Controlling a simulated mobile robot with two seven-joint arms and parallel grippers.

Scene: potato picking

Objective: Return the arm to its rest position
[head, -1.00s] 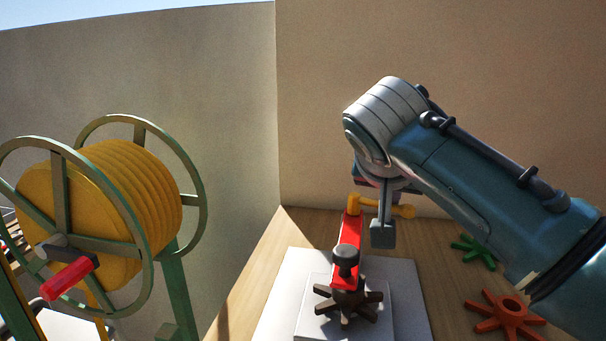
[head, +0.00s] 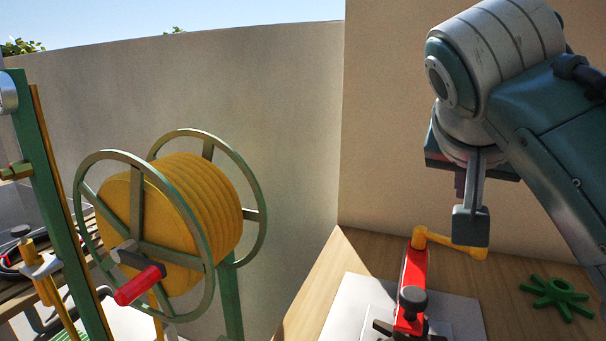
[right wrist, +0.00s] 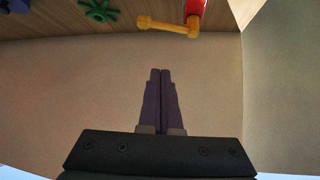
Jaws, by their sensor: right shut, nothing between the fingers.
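My right arm comes in from the right in the head view, with its gripper (head: 471,226) hanging above the wooden table. In the right wrist view the two dark fingers of the right gripper (right wrist: 161,72) lie together, shut and empty. A red device (head: 411,276) with a yellow crank handle (head: 450,244) stands on a white base (head: 350,296) below the gripper. In the right wrist view the yellow handle (right wrist: 166,25) is apart from the fingertips. My left gripper is not in view.
A yellow hose reel (head: 185,215) in a green frame, with a red handle (head: 139,285), stands at the left. A green star-shaped part (head: 556,294) lies on the table (head: 330,268) at the right. A beige wall (head: 240,90) closes off the back.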

